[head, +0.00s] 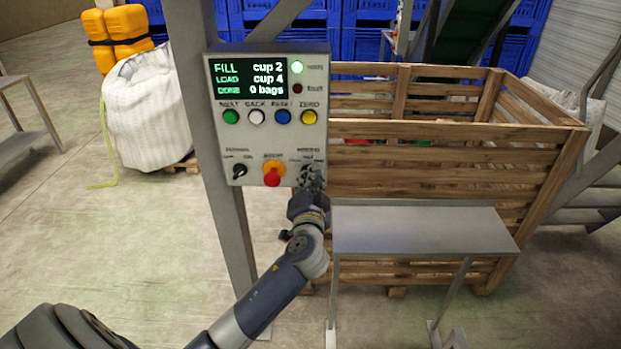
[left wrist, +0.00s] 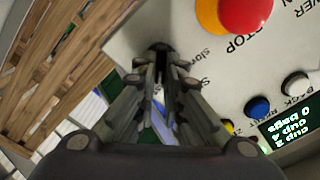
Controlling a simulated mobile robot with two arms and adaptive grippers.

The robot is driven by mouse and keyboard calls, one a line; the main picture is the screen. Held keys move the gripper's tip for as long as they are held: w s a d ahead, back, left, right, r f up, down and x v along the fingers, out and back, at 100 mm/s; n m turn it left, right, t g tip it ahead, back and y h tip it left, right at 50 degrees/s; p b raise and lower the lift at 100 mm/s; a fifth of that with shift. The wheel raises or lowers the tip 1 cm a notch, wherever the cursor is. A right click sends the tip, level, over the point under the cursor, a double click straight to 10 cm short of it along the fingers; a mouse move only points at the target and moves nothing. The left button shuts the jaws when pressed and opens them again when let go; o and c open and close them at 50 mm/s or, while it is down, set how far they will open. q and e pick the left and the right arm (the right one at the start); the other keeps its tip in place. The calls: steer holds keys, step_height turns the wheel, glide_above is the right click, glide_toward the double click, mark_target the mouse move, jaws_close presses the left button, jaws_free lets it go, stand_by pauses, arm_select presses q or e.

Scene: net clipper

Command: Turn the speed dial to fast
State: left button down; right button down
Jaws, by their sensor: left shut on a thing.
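The grey control panel (head: 262,135) stands in front of me on a post. Its lower right corner carries the speed dial, which my left gripper (head: 311,180) mostly covers in the head view. In the left wrist view, the left gripper (left wrist: 160,68) is shut at a dark knob, the speed dial (left wrist: 159,47), against the panel face. The word "slow" shows beside it; which way the dial points is hidden by the fingers. My right gripper is in neither view.
A red stop button on yellow (head: 272,173) is close left of the gripper, with a black selector (head: 240,171) beyond it. A metal table (head: 420,230) and a wooden crate (head: 450,160) stand right. A white bulk bag (head: 145,105) stands left.

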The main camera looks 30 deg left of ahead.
arm_select(q)
steer(key=c, duration=1.7)
jaws_free()
steer(key=v, duration=1.2)
steer(key=shift+f, duration=0.1)
